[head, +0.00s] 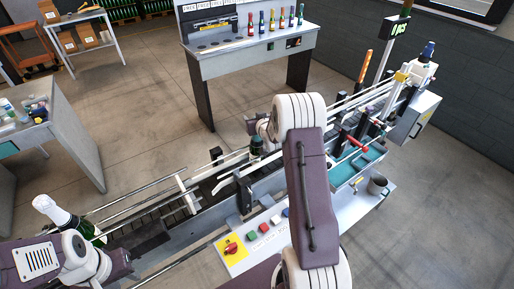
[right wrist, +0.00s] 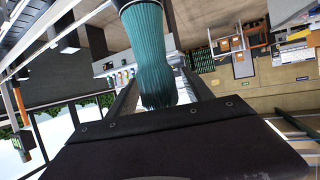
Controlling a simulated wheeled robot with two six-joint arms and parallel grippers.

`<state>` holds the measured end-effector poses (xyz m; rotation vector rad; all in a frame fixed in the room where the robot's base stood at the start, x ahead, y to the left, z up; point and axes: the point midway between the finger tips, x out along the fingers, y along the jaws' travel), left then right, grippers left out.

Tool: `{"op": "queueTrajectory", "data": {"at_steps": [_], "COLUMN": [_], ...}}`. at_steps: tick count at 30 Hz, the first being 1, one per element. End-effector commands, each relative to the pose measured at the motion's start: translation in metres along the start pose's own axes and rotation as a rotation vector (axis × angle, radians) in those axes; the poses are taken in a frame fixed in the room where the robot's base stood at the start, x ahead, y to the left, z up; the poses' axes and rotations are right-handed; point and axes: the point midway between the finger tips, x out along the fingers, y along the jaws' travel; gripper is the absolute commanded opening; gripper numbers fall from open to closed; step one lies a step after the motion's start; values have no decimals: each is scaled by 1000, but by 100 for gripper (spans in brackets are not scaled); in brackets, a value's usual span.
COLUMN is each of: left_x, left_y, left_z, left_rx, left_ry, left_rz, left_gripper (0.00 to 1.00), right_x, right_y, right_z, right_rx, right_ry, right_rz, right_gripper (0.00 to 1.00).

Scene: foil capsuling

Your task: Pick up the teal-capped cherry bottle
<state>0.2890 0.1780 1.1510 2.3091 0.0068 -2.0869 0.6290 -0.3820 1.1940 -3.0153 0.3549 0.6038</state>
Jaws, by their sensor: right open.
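A teal, pleated bottle cap (right wrist: 150,50) fills the upper middle of the right wrist view, with a dark bottle neck at the top edge. My right gripper (right wrist: 160,78) is open, with a dark finger on each side of the cap; I cannot tell whether they touch it. In the head view a dark bottle top (head: 256,146) shows on the conveyor beside my right arm, and its label cannot be read. My left gripper (head: 92,266) is at the lower left, close to a green bottle with a white top (head: 60,214); its fingers are not clear.
The conveyor (head: 150,215) runs diagonally with rails along it. A panel with coloured buttons (head: 250,245) sits at its front. A teal tray (head: 362,163) and a grey cup (head: 377,185) are at right. A rear bench (head: 240,65) holds several small bottles.

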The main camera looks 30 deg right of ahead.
Motion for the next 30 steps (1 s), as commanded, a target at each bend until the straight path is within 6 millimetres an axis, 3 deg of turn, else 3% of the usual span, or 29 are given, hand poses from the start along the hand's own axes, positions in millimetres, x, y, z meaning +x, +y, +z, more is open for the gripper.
{"op": "queueTrajectory", "data": {"at_steps": [2, 3, 9, 30], "left_x": [1, 1, 1, 1], "left_y": [0, 0, 0, 0], "left_z": [0, 0, 0, 0], "left_rx": [0, 0, 0, 0], "left_ry": [0, 0, 0, 0], "left_rz": [0, 0, 0, 0], "left_gripper": [36, 36, 36, 36], "right_x": [0, 0, 0, 0], "right_y": [0, 0, 0, 0], "right_z": [0, 0, 0, 1], "right_rx": [0, 0, 0, 0], "right_ry": [0, 0, 0, -1], "right_rz": [0, 0, 0, 0], "right_gripper": [59, 54, 0, 0]}}
